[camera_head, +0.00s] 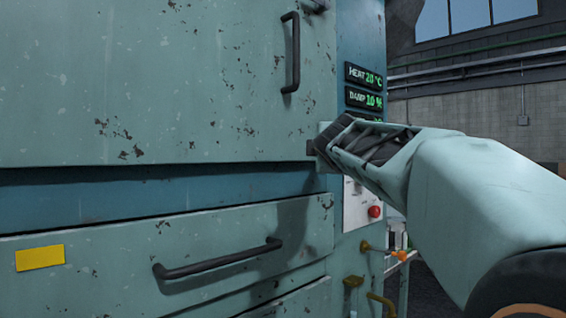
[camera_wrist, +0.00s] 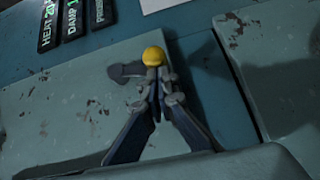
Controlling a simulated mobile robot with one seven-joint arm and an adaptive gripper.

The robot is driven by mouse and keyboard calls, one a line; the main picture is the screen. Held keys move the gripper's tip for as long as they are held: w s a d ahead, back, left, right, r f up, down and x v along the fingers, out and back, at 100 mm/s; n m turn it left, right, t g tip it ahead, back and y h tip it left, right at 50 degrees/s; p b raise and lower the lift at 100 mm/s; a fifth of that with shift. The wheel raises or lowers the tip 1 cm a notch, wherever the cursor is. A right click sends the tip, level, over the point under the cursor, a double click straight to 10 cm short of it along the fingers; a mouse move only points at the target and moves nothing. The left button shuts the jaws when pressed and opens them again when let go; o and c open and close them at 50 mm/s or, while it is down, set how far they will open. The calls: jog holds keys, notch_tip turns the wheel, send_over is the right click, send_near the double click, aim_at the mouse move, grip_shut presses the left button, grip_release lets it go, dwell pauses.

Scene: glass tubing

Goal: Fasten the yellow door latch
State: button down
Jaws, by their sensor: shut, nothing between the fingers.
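My gripper (camera_head: 326,146) is at the lower right corner of the big upper door (camera_head: 160,80). Its fingers are together and hold nothing. In the wrist view the closed fingertips (camera_wrist: 155,78) are right at the round yellow knob of the latch (camera_wrist: 153,55). I cannot tell whether they touch it. A dark flat piece (camera_wrist: 124,73) lies left of the knob on the door panel; whether it is the latch arm or a shadow is unclear. In the head view my gripper hides the yellow latch. The upper door looks flush with the cabinet front.
A dark vertical handle (camera_head: 291,52) sticks out above. A drawer (camera_head: 120,240) with a long dark handle (camera_head: 220,259) is below. Right of the door are green readouts (camera_head: 364,77), a red button (camera_head: 374,211) and brass valve fittings (camera_head: 354,283).

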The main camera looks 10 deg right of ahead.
jog(key=shift+w+d+f+b, duration=0.35)
jog(key=shift+w+d+f, duration=0.2)
jog(key=shift+d, duration=0.25)
jog(key=shift+d+f, duration=0.1)
jog(key=shift+f, duration=0.05)
jog(key=shift+f, duration=0.1)
dwell(0.4)
